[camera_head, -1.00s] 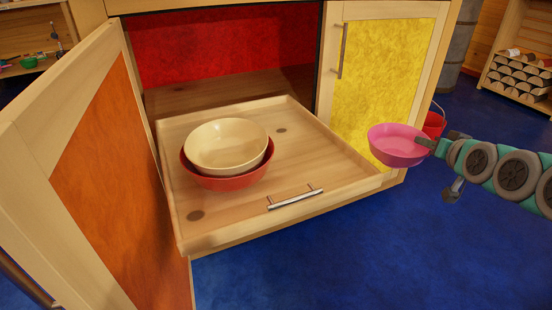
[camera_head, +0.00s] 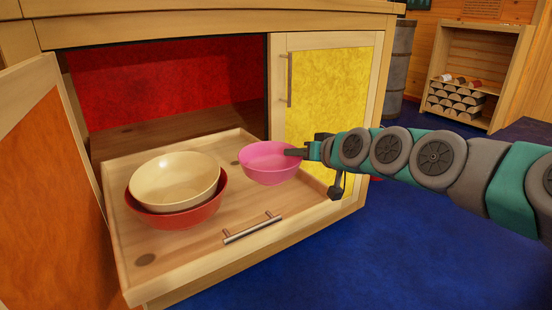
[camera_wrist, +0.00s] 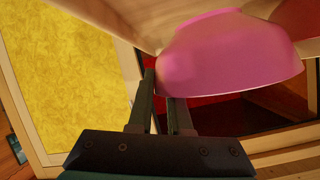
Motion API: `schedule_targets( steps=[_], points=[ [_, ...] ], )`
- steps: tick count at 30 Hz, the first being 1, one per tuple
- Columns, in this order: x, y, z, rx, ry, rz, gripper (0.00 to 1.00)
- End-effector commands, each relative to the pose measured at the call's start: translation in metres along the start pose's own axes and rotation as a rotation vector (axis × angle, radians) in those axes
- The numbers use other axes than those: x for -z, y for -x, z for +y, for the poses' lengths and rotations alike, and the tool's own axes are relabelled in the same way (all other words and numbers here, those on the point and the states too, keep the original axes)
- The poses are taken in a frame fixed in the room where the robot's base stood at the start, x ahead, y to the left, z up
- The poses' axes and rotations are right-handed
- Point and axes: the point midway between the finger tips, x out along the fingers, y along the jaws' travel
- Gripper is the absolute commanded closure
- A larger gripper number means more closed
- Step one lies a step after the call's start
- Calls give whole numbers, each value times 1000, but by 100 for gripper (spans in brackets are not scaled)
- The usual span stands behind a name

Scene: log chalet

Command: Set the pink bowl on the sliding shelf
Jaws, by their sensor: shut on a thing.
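The pink bowl (camera_head: 268,165) is held upright by its right rim in my gripper (camera_head: 298,152), which is shut on it. In the head view the bowl appears over the right part of the pulled-out sliding shelf (camera_head: 245,203); the gap beneath it is hard to judge. In the wrist view the pink bowl (camera_wrist: 230,60) fills the upper right, beyond the two fingers of my gripper (camera_wrist: 160,85). The shelf's left half carries a cream bowl (camera_head: 175,178) nested in a red bowl (camera_head: 200,216).
An open orange-panelled door (camera_head: 50,200) stands left of the shelf. A closed yellow-panelled door (camera_head: 330,95) is at the right. The shelf has a metal front handle (camera_head: 252,228) and low raised edges. Bare shelf surface lies right of the stacked bowls. Blue floor is in front.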

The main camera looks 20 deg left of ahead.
Motion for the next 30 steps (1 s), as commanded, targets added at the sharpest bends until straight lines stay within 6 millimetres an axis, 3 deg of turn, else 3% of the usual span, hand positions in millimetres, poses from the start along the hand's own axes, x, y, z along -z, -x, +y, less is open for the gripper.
schedule_targets(
  steps=[3,9,15,23,30],
  points=[
    [8,-27,-3,1,-1,0,100],
    [19,-57,-6,0,-1,3,100],
    [20,-67,-5,-2,-1,3,100],
    [-8,-78,5,-2,-3,0,100],
    [-9,-79,6,-2,-1,4,100]
  ],
)
